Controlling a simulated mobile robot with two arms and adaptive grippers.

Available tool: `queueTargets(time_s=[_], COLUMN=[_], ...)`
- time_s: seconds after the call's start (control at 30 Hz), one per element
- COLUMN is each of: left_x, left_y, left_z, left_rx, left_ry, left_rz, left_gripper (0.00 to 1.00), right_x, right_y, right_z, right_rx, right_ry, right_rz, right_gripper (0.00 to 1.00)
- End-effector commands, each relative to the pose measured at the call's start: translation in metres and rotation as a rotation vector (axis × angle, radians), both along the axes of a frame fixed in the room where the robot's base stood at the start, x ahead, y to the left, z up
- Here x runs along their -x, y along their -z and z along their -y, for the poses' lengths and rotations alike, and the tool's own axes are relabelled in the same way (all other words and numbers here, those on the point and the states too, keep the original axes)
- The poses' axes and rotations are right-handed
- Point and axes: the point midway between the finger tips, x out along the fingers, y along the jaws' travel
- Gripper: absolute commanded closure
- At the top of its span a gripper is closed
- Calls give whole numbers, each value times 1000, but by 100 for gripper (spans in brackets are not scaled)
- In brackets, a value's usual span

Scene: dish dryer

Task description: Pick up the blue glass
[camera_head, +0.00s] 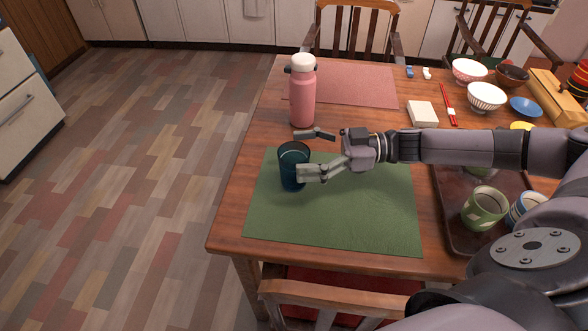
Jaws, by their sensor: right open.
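The blue glass (291,168) stands upright on the green placemat (340,222), near the mat's upper left. It is dark blue and its open rim faces up. My right gripper (309,153) comes in from the right, open, at the right side of the glass. One finger is behind the glass at its upper right. The other finger is in front of the glass's lower right side and hides part of it. I cannot tell whether the fingers touch it. My left gripper is not in view.
A pink bottle (302,92) with a white cap stands behind the glass. A dark tray (447,213) with cups lies right, partly under my arm. Several bowls, red chopsticks (448,104) and a cream box (422,113) are at the back right. Chairs stand around the table.

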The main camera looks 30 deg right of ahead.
Motion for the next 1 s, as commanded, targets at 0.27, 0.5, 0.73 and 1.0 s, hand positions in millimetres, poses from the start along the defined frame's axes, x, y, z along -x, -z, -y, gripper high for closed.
queueTargets(time_s=[0.27,0.5,0.73,1.0], left_x=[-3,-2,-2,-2], left_y=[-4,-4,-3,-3], left_z=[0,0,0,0], left_rx=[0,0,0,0], left_ry=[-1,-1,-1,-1], left_rz=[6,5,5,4], left_gripper=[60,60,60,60], right_x=[-10,-10,-9,-9], right_y=[1,1,1,1], right_z=[-20,-19,-19,-19], right_rx=[0,0,0,0], right_ry=[1,1,1,2], right_rz=[0,0,0,0], right_gripper=[21,26,42,60])
